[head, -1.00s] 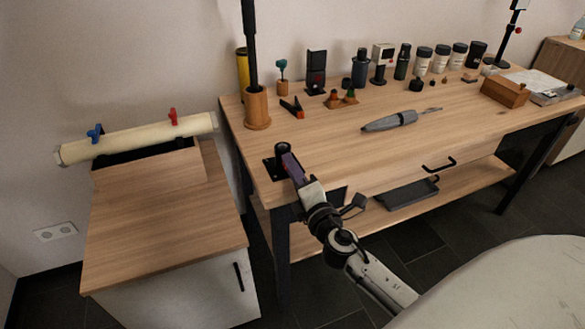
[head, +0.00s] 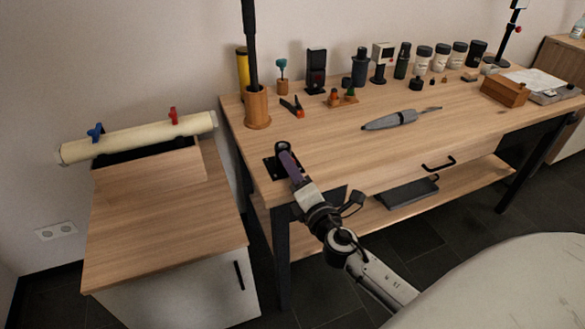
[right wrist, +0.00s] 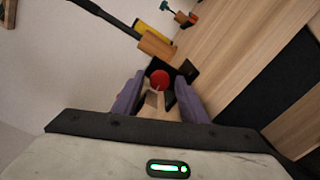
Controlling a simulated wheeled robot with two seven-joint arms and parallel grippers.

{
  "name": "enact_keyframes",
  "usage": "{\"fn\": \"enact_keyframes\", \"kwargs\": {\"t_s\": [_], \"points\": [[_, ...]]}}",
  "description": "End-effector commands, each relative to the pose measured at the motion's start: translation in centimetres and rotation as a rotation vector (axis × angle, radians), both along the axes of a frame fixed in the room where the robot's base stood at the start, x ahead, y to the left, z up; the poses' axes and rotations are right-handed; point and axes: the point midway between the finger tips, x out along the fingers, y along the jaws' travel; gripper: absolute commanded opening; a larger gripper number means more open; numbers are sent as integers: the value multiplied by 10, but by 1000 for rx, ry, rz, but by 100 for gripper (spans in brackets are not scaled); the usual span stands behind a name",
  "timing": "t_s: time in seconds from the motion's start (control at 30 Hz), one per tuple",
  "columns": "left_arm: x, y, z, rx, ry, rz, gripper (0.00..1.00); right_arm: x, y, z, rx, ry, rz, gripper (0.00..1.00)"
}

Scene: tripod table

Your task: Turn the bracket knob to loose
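The bracket (head: 270,168) is a black piece with an upright round part at the near left corner of the workbench. Its red knob (right wrist: 160,79) shows in the right wrist view, in front of the bracket's dark body. My right gripper (head: 287,158) is at the bracket, its purple fingers pointing at it. In the right wrist view my right gripper (right wrist: 159,82) is open, one finger on each side of the knob with gaps between. I cannot tell how deep the knob sits between the fingertips. In the head view the gripper hides the knob. My left gripper is not in view.
A wooden cup (head: 257,108) holding a black pole stands behind the bracket on the workbench (head: 335,150). A clamp (head: 292,106) and a grey tool (head: 390,121) lie further back. A low cabinet (head: 165,225) with a white roll stands left. The bench front is clear.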

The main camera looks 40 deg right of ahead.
Motion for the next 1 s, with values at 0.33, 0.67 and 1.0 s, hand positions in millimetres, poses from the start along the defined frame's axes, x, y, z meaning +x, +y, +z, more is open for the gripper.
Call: {"fn": "enact_keyframes", "kwargs": {"t_s": [0.33, 0.67, 1.0], "points": [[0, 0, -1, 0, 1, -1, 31, 0, -1, -1, 17, -3, -2, 43], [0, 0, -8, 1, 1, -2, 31, 0, 1, -3, 409, -96, 0, 43], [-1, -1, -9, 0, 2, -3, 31, 0, 2, -2, 912, -214, 1, 43]]}}
